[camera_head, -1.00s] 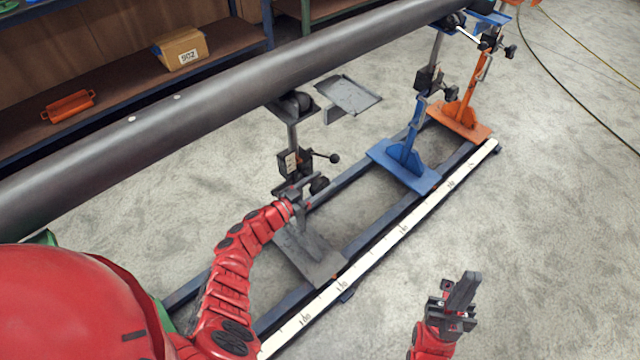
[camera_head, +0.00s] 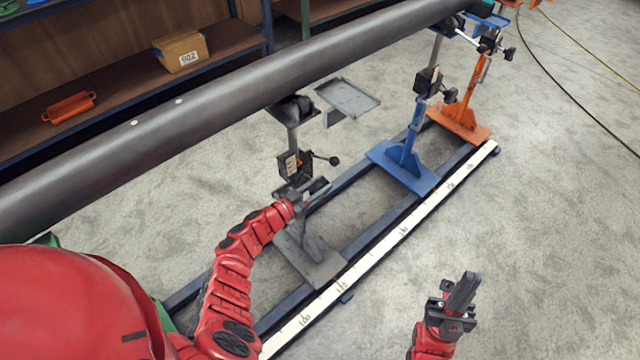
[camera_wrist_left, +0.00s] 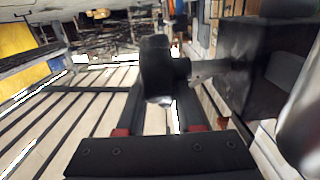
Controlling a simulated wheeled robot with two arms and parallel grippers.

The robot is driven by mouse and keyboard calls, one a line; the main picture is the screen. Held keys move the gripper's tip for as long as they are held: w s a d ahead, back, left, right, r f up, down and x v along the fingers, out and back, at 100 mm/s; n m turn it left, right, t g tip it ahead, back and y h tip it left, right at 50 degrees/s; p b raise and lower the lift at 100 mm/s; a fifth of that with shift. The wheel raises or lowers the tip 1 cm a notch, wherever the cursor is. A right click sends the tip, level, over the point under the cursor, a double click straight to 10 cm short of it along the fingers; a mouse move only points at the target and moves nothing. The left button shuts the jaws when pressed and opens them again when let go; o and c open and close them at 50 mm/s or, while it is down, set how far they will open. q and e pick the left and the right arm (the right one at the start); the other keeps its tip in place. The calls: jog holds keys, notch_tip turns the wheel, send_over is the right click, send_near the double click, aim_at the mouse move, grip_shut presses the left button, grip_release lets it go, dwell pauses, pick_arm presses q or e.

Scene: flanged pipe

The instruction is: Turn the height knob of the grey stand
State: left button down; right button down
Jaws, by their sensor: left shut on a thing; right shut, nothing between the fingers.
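The grey stand (camera_head: 312,255) stands on the rail frame, with its post and clamp block (camera_head: 290,163) rising under the dark pipe (camera_head: 230,97). My left gripper (camera_head: 308,193) is at the stand's post, just below the block. In the left wrist view a dark round knob (camera_wrist_left: 158,68) on a short shaft from a black block (camera_wrist_left: 268,65) sits between the fingers of my left gripper (camera_wrist_left: 155,115), which is shut on it. In the head view the gripper hides this knob. My right gripper (camera_head: 462,295) is shut and empty, above the floor at lower right.
A small lever with a ball end (camera_head: 333,160) sticks out right of the block. A grey tray (camera_head: 348,97) is beside the stand's top. The blue stand (camera_head: 405,165) and orange stand (camera_head: 462,120) are farther along the rail. A white scale strip (camera_head: 380,255) runs along the front.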

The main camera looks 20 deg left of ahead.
pick_arm(q)
jog(key=g+p, duration=0.1)
jog(key=p, duration=0.1)
jog(key=g+y+p, duration=0.1)
jog(key=p, duration=0.4)
jog(key=shift+w+d+r+g+y+p, duration=0.25)
jog(key=shift+r+g+y+p, duration=0.05)
jog(key=shift+g+y, duration=0.1)
jog(key=shift+w+f+g+y+p, duration=0.1)
jog(key=shift+g+y+p, duration=0.3)
jog(key=shift+p, duration=0.15)
jog(key=shift+f+g+y+p, duration=0.25)
jog(key=shift+g+y+p, duration=0.3)
jog(key=shift+g, duration=0.35)
jog(key=shift+f, duration=0.1)
jog(key=c, duration=0.6)
grip_release()
jog(key=shift+o, duration=0.2)
